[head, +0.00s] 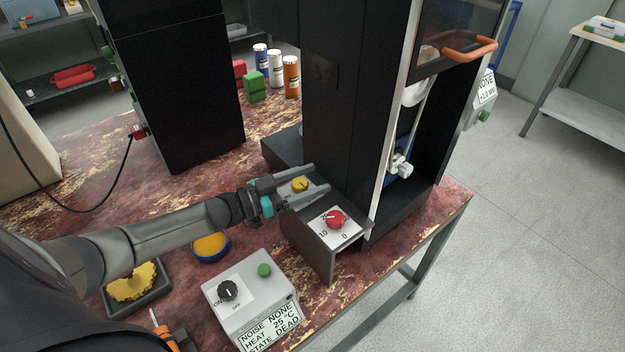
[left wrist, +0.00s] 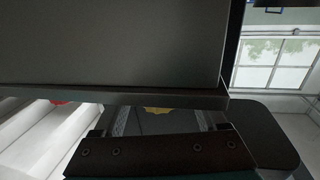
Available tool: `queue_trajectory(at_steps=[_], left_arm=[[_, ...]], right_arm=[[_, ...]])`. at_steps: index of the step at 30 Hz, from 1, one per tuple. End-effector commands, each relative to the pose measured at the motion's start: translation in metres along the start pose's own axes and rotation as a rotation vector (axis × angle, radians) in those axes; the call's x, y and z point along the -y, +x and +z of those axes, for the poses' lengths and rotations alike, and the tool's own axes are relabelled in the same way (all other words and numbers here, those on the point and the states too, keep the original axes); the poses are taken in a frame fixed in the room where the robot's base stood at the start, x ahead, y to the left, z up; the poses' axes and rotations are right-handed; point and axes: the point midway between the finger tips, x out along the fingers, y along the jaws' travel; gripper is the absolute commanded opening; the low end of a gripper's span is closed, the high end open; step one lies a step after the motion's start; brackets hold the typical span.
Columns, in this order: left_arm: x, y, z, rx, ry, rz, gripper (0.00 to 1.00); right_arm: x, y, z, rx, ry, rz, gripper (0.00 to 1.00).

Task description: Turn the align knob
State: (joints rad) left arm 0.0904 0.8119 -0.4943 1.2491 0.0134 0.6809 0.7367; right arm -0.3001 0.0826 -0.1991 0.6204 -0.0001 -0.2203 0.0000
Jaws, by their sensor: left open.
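A yellow knob (head: 300,185) sits on the dark ledge at the foot of the tall black machine. Its label is mostly hidden, and I cannot read which knob is the align knob. My left gripper (head: 320,181) is open, with one finger on each side of the yellow knob; I cannot tell if they touch it. In the left wrist view a bit of the yellow knob (left wrist: 157,110) shows between the fingers (left wrist: 162,119). A red knob (head: 335,218) on a white plate marked 0 and 10 is nearer the front. My right gripper is not in view.
A grey box (head: 250,300) with a black knob, green button and readout stands in front. A yellow-filled bowl (head: 211,246) and a dark tray (head: 137,290) lie below my left arm. The black machine column (head: 335,95) rises just behind the gripper.

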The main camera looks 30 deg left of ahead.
Motion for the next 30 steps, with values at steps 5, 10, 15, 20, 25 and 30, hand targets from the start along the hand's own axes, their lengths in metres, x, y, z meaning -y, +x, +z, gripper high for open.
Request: queue_trajectory(at_steps=[5,10,15,20,25,30], left_arm=[[0.0000,0.0067,0.0000,0.000,0.001,0.000,0.74],[0.0000,0.0068,0.0000,0.001,0.001,0.000,0.74],[0.0000,0.0066,0.0000,0.000,0.001,0.000,0.62],[0.0000,0.0065,-0.0001,0.000,0.001,0.000,0.44],[0.0000,0.0064,-0.0001,0.000,0.001,0.000,0.25],[0.0000,0.0063,-0.0001,0.000,0.001,0.000,0.06]], right_arm=[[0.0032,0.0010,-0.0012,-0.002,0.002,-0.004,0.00],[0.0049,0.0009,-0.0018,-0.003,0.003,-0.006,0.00],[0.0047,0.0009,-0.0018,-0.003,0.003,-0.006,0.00],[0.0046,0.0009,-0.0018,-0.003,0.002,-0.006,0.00],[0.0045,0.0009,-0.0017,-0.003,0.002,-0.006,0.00],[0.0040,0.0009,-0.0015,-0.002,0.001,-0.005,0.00]])
